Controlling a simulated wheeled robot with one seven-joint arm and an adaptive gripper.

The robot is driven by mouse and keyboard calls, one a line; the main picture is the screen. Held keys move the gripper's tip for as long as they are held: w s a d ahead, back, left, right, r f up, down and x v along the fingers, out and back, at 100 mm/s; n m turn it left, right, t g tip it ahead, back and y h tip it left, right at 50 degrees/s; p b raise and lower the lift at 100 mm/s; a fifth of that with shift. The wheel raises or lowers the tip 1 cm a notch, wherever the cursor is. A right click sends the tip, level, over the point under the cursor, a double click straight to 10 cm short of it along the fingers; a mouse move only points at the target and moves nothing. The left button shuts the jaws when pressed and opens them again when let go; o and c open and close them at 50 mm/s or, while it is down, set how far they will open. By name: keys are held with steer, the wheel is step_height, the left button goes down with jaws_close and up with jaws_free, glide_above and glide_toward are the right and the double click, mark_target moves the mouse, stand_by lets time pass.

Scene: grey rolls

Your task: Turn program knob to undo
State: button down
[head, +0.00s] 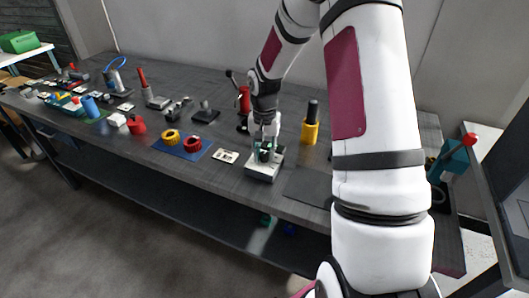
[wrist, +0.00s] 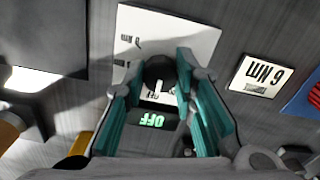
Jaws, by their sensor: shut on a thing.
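The program knob (wrist: 159,72) is a dark round knob with a white pointer mark, on a light box (wrist: 160,25) standing on the bench. The box also shows in the head view (head: 262,175). A small dark display (wrist: 152,121) beside the knob shows green text, OFF, upside down in the wrist view. My gripper (wrist: 160,68) has its teal fingers on both sides of the knob and is shut on it. It points down at the box in the head view (head: 265,147). The fingers and shadow hide part of the knob's printed labels, so I cannot read them fully.
A white label card (head: 225,156) lies left of the box, then a blue mat (head: 194,155) with yellow and red rings. A yellow holder with a black handle (head: 310,127) stands behind to the right. A dark flat panel (head: 306,186) lies right of the box.

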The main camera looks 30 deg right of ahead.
mark_target(264, 153)
steer(key=shift+n, duration=0.3)
steer(key=n+p, duration=0.1)
steer(key=n, duration=0.2)
steer(key=shift+n+p, duration=0.55)
steer(key=shift+n, duration=1.35)
steer(key=c, duration=1.3)
jaws_free()
step_height(264, 153, up, 12)
